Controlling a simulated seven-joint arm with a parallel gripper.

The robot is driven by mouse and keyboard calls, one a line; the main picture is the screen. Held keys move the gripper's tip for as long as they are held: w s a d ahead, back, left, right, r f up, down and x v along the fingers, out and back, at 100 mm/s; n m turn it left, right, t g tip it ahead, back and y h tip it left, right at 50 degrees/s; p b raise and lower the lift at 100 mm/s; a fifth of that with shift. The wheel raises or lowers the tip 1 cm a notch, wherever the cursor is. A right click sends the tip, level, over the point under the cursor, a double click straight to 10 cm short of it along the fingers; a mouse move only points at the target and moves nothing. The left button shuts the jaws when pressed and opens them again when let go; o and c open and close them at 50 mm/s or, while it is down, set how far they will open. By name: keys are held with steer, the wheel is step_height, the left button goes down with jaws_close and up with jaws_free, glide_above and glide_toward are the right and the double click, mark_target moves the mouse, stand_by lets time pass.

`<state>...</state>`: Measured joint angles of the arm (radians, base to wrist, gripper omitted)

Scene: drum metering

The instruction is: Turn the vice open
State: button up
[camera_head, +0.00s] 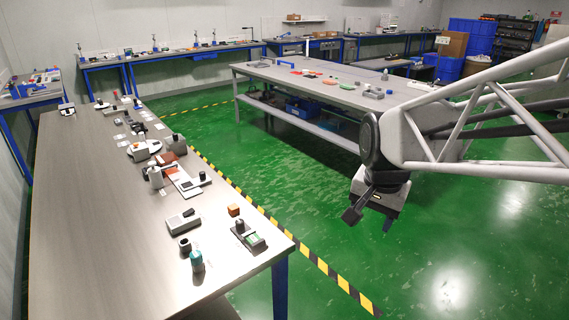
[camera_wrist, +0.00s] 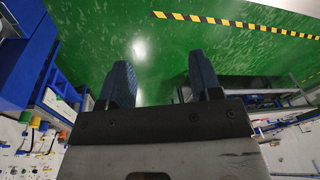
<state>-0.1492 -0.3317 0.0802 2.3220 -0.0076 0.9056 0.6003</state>
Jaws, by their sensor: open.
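My gripper (camera_head: 371,219) hangs over the green floor, to the right of the near bench and apart from everything on it. In the wrist view my gripper (camera_wrist: 162,82) shows two blue-grey fingers spread wide, with nothing between them. I cannot tell for certain which thing is the vice. One candidate is a small grey block-like device (camera_head: 183,222) with a dark part on top, near the front of the bench. Another is a dark-based device (camera_head: 250,240) with a green part and a dark knob, near the right edge. Their jaw openings are too small to judge.
The long grey bench (camera_head: 90,230) carries a teal bottle (camera_head: 197,261), a dark cup (camera_head: 185,245), an orange-brown block (camera_head: 234,210) and several other devices farther back. A second table (camera_head: 290,82) stands behind my arm. Green floor with a yellow-black stripe (camera_head: 320,263) lies between.

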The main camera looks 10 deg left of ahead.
steer(key=w+a+f+m, duration=0.3)
steer(key=w+a, duration=0.5)
steer(key=w, duration=0.2)
steer(key=m+g, duration=0.2)
steer(key=m, duration=0.7)
glide_above(239, 221)
steer(key=f, duration=1.8)
steer(key=shift+d+f, duration=0.2)
steer(key=shift+d, duration=0.15)
steer(key=shift+a+f, duration=0.2)
steer(key=shift+a, duration=0.05)
steer(key=shift+f, duration=0.1)
steer(key=shift+f, duration=3.8)
steer(key=c, duration=0.9)
